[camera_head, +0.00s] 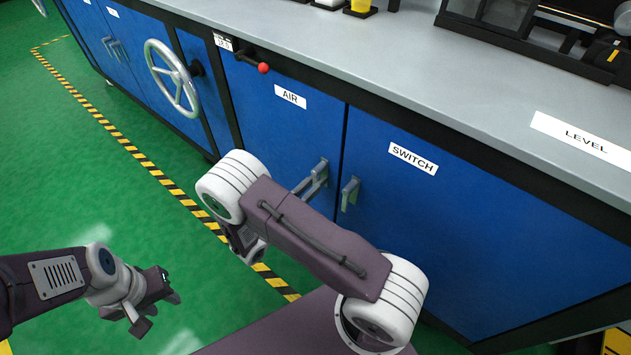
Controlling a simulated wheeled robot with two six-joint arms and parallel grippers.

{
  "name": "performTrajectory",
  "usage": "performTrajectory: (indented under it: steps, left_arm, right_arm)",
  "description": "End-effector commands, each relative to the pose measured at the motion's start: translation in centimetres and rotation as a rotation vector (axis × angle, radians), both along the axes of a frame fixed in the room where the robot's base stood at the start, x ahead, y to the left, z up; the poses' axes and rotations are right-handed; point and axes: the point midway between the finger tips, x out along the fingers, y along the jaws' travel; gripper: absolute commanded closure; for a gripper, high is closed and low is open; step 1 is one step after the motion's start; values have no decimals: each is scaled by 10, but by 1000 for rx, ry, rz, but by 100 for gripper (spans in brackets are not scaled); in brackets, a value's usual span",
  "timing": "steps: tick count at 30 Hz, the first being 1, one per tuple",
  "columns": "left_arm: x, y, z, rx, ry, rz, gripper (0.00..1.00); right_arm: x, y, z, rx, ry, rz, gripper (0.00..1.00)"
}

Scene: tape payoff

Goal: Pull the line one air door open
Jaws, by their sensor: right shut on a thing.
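The blue door labelled AIR (283,130) is in the middle of the head view, and it looks shut, flush with the cabinet front. Its grey upright handle (322,170) is near the door's right edge. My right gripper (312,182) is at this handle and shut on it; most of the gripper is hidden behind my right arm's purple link. My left gripper (158,306) is at the lower left over the green floor, open and empty, well away from the door.
The SWITCH door (440,230) with its own handle (350,193) adjoins on the right. A handwheel (172,78) and a red-knobbed lever (263,68) stick out on the left. The grey countertop (400,75) runs above. Green floor (100,190) with a striped line is clear in front.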

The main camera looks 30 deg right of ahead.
Motion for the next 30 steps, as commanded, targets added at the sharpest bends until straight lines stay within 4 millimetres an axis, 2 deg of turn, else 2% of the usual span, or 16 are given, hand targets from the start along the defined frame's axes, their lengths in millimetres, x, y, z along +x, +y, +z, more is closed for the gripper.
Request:
performTrajectory:
  steps: [8, 13, 30]
  left_arm:
    - [0, 0, 1, 0, 0, 0, 64]
    - [0, 0, 4, 0, 0, 0, 64]
    - [0, 0, 19, 0, 0, 0, 64]
  right_arm:
    - [1, 0, 0, 10, -25, -1, 100]
    - [4, 2, 1, 42, -102, -2, 100]
    - [23, 9, 9, 240, -580, -1, 100]
